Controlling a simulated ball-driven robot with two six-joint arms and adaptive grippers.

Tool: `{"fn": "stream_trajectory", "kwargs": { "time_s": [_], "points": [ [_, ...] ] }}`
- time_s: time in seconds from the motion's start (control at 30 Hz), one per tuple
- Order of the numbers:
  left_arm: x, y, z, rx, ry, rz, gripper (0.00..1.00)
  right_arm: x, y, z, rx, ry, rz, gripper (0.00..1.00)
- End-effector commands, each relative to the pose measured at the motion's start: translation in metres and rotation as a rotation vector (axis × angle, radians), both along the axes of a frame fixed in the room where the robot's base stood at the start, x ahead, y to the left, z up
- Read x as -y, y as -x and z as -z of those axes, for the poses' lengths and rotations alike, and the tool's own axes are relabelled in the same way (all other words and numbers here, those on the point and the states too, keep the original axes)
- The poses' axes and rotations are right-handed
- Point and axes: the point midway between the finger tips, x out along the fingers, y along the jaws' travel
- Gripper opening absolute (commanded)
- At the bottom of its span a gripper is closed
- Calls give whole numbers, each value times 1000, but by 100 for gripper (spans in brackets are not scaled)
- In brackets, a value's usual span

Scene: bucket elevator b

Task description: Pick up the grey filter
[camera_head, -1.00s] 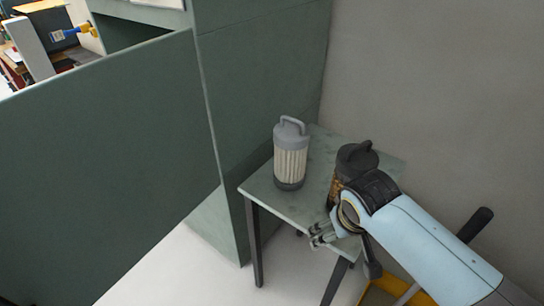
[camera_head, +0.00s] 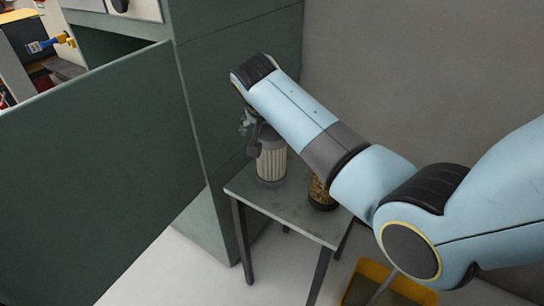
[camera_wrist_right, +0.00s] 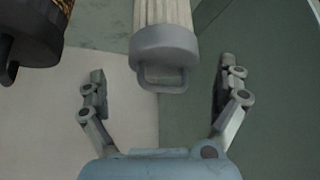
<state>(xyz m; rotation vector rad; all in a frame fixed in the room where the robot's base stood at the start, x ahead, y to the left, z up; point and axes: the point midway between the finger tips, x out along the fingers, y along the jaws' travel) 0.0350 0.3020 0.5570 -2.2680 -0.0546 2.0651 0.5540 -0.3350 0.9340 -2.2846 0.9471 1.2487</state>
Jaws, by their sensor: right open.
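The grey filter (camera_head: 270,164) stands upright on the small table, with pale pleats and a grey base; my right arm hides its top in the head view. In the right wrist view, its grey cap and handle (camera_wrist_right: 163,50) lie between and just beyond my open fingers. My right gripper (camera_wrist_right: 163,88) is open and empty, with a finger on each side of the handle and apart from it. In the head view the right gripper (camera_head: 250,128) is partly hidden at the filter's top. My left gripper is not in view.
The small grey-green table (camera_head: 300,217) also bears a dark-capped filter with a brown body (camera_head: 320,193), close to the right of the grey one. A green cabinet wall (camera_head: 240,60) stands behind to the left. A yellow bin (camera_head: 372,275) is on the floor at the lower right.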

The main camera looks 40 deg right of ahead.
Motion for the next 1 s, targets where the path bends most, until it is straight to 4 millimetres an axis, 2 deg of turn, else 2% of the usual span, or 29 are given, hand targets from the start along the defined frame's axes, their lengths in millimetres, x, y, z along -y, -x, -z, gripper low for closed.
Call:
{"fn": "stream_trajectory", "kwargs": {
  "time_s": [0.27, 0.5, 0.8, 0.83, 1.0],
  "points": [
    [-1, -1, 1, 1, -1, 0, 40, 10, -11, 21, -1, 1, 0, 100],
    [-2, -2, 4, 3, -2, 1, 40, 22, -26, 49, -2, 0, 0, 100],
    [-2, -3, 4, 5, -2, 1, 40, 24, -28, 55, 1, -1, -2, 100],
    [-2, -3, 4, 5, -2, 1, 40, 24, -28, 54, 0, 0, -1, 99],
    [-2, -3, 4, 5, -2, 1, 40, 24, -28, 54, 0, 0, -1, 76]
  ]
}}
